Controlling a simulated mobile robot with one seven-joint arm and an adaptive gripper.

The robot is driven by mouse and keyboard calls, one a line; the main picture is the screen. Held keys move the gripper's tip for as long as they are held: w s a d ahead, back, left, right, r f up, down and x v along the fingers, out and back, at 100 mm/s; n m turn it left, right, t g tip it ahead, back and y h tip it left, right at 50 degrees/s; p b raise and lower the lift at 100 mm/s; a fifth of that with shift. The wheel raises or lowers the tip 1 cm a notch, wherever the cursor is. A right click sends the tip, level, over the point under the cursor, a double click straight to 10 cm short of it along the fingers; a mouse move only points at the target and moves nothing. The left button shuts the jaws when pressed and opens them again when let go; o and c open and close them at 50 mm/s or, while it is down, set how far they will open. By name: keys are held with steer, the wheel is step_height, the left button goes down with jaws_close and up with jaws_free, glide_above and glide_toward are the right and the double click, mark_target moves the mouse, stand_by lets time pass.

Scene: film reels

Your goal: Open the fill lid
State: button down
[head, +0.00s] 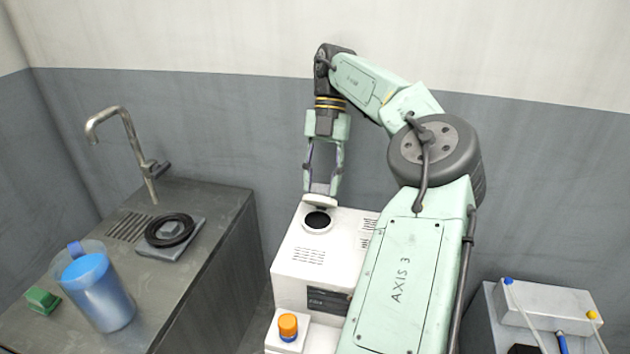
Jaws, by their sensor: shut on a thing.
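A white machine (294,262) stands in the middle, with a round dark fill opening (317,221) in its top. The pale fill lid (320,201) is at the far edge of the opening, raised and tilted, and the opening shows uncovered in front of it. My gripper (321,194) points down from above and is shut on the lid. Whether the lid is still joined to the machine by a hinge cannot be told. My arm hides the machine's right side.
An orange-topped knob or cap (288,325) sits on the machine's lower front. The left counter (222,212) holds a blue-filled jug (95,292), a green block (43,301), a black ring (170,231) and a tap (126,142). A grey box with cables (545,308) stands at right.

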steer(key=shift+w+g, duration=0.2)
steer(key=shift+g, duration=0.1)
stand_by(0.5)
steer(key=c, duration=1)
jaws_free()
steer(key=shift+c, duration=0.2)
steer(key=shift+s, duration=0.15)
